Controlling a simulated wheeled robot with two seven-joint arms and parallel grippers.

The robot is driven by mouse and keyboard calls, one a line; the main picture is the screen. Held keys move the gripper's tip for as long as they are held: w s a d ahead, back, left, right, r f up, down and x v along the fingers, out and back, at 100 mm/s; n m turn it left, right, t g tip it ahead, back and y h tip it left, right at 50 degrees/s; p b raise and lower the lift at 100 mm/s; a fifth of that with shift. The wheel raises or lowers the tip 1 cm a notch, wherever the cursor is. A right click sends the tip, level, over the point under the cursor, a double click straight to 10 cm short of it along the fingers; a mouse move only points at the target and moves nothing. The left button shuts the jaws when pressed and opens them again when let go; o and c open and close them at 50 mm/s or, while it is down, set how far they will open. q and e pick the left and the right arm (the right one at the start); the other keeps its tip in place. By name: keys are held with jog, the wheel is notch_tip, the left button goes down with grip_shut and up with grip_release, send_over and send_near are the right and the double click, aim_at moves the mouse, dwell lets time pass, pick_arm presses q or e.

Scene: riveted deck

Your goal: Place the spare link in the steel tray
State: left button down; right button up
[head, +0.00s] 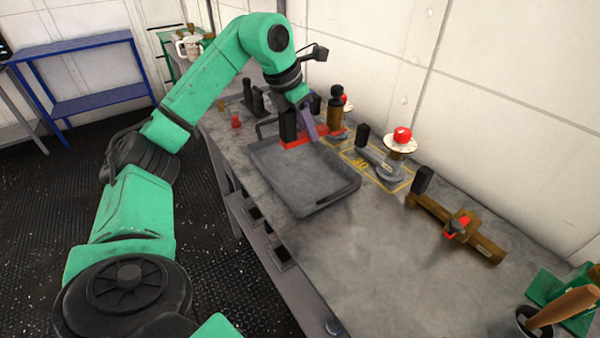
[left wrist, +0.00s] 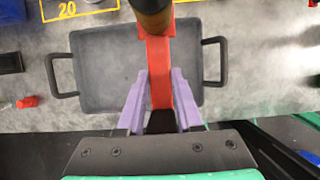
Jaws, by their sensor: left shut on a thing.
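My left gripper (head: 307,122) is shut on a red bar-shaped link (head: 297,141) with a dark brown upright handle (head: 335,105); I take it as the spare link. In the left wrist view the purple fingers (left wrist: 158,100) stand on both sides of the red bar (left wrist: 160,72), and its brown end (left wrist: 152,15) points away from the wrist. The grey steel tray (head: 303,178) lies empty on the bench. The link shows against the tray's far edge in the head view and over the tray (left wrist: 105,75) in the left wrist view; the height between cannot be judged. My right gripper is not in view.
Behind the tray stands a grey link (head: 385,165) with a white disc and red knob, near a yellow "30" marking. A brown link (head: 480,240) lies to the right. A small red piece (head: 235,121) is left of the tray. The bench front right (head: 390,270) is clear.

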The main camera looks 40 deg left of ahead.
aim_at(310, 182)
pick_arm(q)
notch_tip(310, 182, down, 14)
jog(key=shift+d+b, duration=0.1)
jog(key=shift+b, duration=0.35)
jog(key=shift+f, duration=0.1)
jog(key=c, duration=0.6)
grip_release()
